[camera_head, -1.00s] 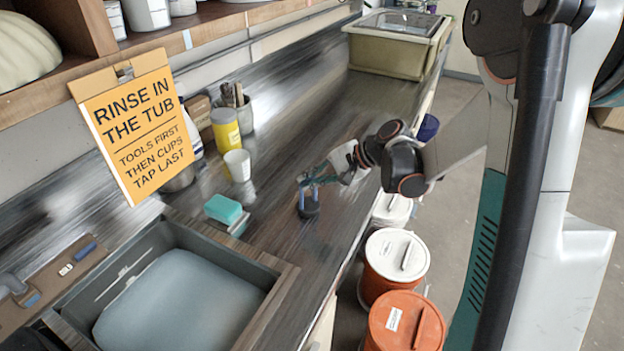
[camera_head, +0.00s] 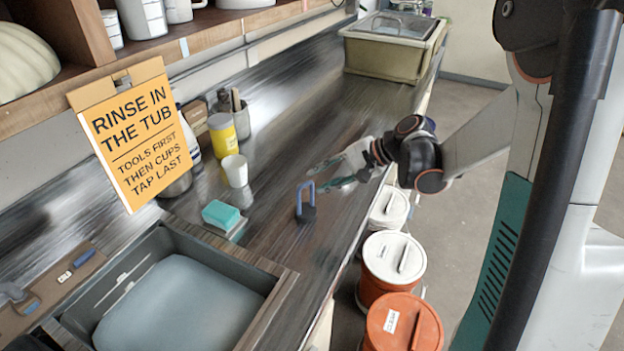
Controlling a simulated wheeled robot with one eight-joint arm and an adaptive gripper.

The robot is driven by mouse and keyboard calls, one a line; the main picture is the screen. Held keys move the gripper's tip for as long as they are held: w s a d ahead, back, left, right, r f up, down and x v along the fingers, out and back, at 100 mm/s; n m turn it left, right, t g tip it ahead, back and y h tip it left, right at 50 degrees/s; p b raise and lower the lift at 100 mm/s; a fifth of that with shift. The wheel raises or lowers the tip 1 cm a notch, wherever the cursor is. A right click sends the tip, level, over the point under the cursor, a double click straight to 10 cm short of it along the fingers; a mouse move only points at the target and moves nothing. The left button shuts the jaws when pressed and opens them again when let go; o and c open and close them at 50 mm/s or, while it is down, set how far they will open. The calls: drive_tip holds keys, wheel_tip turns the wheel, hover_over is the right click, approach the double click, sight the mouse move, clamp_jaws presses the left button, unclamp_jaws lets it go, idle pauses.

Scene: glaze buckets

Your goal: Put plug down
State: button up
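The plug (camera_head: 306,211), a dark disc with a blue loop handle, stands upright on the dark counter, right of the turquoise sponge. My gripper (camera_head: 318,175) is to the right of and behind the plug, above the counter. Its two teal-tipped fingers are spread apart with nothing between them. The fingertips appear clear of the loop handle.
The grey sink tub (camera_head: 262,279) is at the front left. A turquoise sponge (camera_head: 221,214), a white cup (camera_head: 235,171) and a yellow container (camera_head: 223,134) stand left of the plug. Lidded buckets (camera_head: 394,257) line the counter's right edge. A beige tub (camera_head: 372,58) stands at the far end.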

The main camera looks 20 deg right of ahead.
drive_tip(key=p+v, duration=0.1)
drive_tip(key=v, duration=0.5)
drive_tip(key=shift+s+d+r, duration=0.1)
drive_tip(key=shift+s+r, duration=0.05)
